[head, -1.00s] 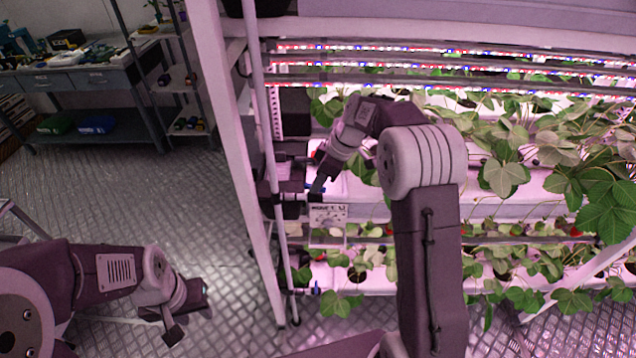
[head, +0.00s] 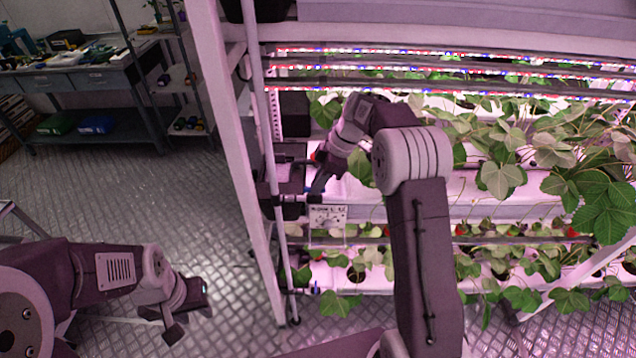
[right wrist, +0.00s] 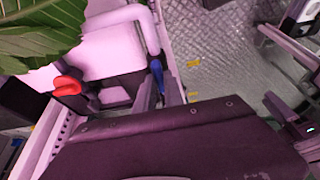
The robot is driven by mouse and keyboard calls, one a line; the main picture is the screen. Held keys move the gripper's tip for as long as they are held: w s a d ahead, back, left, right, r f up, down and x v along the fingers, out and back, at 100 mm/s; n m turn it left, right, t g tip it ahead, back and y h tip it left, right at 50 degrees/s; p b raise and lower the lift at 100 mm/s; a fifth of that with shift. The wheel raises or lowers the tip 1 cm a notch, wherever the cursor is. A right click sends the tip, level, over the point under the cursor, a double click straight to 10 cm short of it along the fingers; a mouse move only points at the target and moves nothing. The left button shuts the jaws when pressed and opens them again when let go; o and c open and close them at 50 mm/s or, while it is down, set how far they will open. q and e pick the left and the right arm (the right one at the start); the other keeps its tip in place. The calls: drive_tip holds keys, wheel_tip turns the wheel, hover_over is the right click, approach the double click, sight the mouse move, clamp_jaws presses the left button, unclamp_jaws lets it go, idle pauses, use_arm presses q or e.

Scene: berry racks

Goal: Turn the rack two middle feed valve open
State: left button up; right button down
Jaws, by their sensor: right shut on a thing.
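The middle feed valve's blue handle (right wrist: 157,74) shows in the right wrist view, at the end of a white pipe. My right gripper (right wrist: 160,92) has its two fingers on either side of this handle and is shut on it. In the head view, my right gripper (head: 314,186) is at the rack's left end, at the middle level, above a small white label plate (head: 328,216). There it hides most of the handle, so its angle is hard to tell. My left gripper (head: 188,312) is open and empty over the floor at the lower left.
The rack's white post (head: 238,150) and a thin upright pipe (head: 268,150) stand left of my right gripper. Strawberry leaves (head: 500,175) fill the shelves to the right. A red item (right wrist: 67,86) is near the handle. A workbench (head: 85,80) stands at the back left; the floor between is clear.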

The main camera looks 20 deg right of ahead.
drive_tip(key=c, duration=1.4)
unclamp_jaws()
drive_tip(key=shift+c, duration=0.2)
drive_tip(key=shift+d+r, duration=0.1)
drive_tip(key=w+v, duration=0.1)
drive_tip(key=v, duration=0.7)
drive_tip(key=shift+s+d+r, duration=0.15)
drive_tip(key=shift+s+r, duration=0.25)
drive_tip(key=shift+s, duration=0.15)
